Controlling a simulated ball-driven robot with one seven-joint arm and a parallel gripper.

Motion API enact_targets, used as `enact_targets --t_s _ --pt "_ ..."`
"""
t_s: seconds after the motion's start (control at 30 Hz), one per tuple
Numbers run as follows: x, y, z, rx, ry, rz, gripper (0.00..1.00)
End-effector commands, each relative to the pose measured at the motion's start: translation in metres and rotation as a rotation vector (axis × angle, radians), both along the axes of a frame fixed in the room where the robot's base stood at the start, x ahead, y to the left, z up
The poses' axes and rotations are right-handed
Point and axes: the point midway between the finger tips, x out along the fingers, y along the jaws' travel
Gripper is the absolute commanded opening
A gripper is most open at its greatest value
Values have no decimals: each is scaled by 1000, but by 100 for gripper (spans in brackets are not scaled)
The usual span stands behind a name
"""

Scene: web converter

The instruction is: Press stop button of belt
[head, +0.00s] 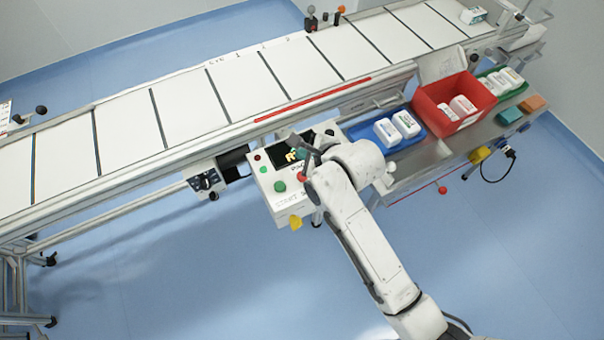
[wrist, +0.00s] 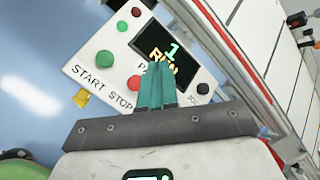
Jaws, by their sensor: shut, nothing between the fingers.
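The white control box (head: 262,187) hangs at the near side of the belt (head: 215,95). In the wrist view the red button above the word STOP (wrist: 134,82) sits right of the green button above START (wrist: 105,59). The box's screen (wrist: 168,50) reads "1" and what looks like "RUN". My gripper (wrist: 161,66) is shut and empty, its teal fingertips over the lower part of the screen, right of the red button. Its fingers hide part of the panel and lettering. Contact with the panel cannot be judged. In the head view my gripper (head: 304,150) is over the box.
A blue tray (head: 411,142) with white packs and a red bin (head: 432,92) stand right of my arm on a metal shelf. A dark control unit (head: 206,181) is left of the box. Open blue floor lies in front of the belt.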

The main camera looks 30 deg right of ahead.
Motion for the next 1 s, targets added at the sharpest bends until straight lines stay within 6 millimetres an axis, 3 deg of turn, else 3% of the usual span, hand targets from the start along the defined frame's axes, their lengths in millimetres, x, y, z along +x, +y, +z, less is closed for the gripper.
enact_targets --t_s 0.53,1.0 --pt "0 0 -67 0 1 0 0" --pt "0 0 -77 0 1 1 0"
